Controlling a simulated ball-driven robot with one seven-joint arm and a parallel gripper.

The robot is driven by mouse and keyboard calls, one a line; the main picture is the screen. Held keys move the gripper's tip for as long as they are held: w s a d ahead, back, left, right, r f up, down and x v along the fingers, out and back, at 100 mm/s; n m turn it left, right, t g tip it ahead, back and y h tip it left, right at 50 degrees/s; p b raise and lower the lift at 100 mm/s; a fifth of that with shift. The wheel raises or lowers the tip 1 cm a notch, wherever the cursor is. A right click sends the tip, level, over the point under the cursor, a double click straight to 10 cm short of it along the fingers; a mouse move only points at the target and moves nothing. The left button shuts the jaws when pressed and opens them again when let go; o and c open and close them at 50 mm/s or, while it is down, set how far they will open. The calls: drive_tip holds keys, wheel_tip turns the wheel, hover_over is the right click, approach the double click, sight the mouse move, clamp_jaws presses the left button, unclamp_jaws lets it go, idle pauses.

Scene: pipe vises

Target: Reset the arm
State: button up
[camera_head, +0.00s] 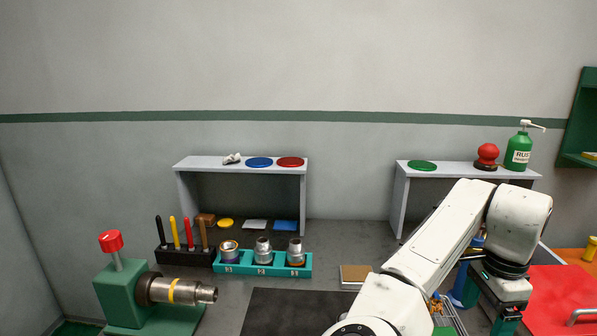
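My white arm (435,245) rises from the bottom edge, right of centre. It bends at a high joint and its far end turns down at the right. My gripper (508,318) is only partly visible as a dark part under the white wrist, near the bottom edge. Its fingers cannot be made out, so I cannot tell whether it is open, shut or holding something. The arm hides part of the bench and a green fixture behind it.
A green vise (122,292) holds a metal pipe at the left. A green rack (262,262) with metal fittings and a dark tool holder (185,257) stand behind. Two grey shelves stand at the back. A black mat (290,312) is bare; a red mat (562,295) lies right.

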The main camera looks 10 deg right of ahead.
drive_tip(key=s+d+f+n+t+h, duration=0.1)
drive_tip(key=s+d+f+n+h, duration=0.6)
drive_tip(key=s+f, duration=0.25)
drive_tip(key=s+a+f+n+y, duration=0.3)
drive_tip(key=s+a+f+n, duration=0.3)
drive_tip(key=a, duration=0.4)
drive_tip(key=s+a+f+n+y, duration=0.3)
drive_tip(key=s+a+f+n, duration=0.3)
drive_tip(key=s+a+f, duration=0.3)
drive_tip(key=shift+s+a+n+y, duration=0.3)
drive_tip(key=shift+s+a+n, duration=0.1)
drive_tip(key=shift+s+a, duration=0.4)
drive_tip(key=shift+f, duration=0.1)
